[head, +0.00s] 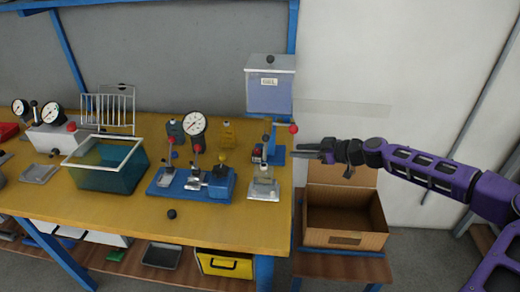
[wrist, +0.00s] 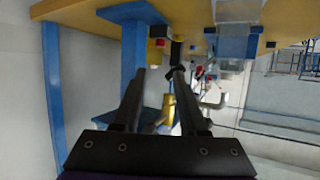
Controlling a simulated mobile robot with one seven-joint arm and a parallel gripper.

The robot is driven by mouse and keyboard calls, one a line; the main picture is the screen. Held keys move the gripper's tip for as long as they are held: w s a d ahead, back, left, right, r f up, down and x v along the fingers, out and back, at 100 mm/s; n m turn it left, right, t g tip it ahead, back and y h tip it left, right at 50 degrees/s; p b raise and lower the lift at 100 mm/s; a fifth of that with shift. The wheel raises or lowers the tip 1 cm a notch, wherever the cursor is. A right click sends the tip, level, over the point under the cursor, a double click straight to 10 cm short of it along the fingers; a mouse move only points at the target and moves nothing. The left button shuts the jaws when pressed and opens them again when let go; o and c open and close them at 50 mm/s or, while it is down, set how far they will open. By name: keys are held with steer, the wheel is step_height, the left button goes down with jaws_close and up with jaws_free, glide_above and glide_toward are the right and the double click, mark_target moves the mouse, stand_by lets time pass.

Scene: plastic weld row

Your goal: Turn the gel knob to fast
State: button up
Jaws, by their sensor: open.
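The box labelled GEL (head: 269,92) is grey-blue with a pale lid and stands on a post at the bench's right end. A black knob (head: 270,59) is on its lid, and a red ball (head: 293,129) is below its right side. I cannot tell which is the gel knob, and no "fast" mark is readable. My gripper (head: 308,152) is open and empty, just right of the bench end and below the red ball. In the wrist view, which looks upside down, my gripper (wrist: 159,72) has its two black fingers apart; small dark parts show beyond them, unclear.
The yellow bench (head: 240,233) holds a blue fixture (head: 165,188), a teal bin (head: 98,172) and a gauge (head: 194,124). A cardboard box (head: 343,238) stands below my gripper. A clear panel (head: 345,107) is above it. The wall at right is bare.

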mark_target(258, 150)
steer(key=x, duration=1.5)
steer(key=shift+a+f, duration=0.15)
steer(key=shift+a, duration=0.1)
jaws_close()
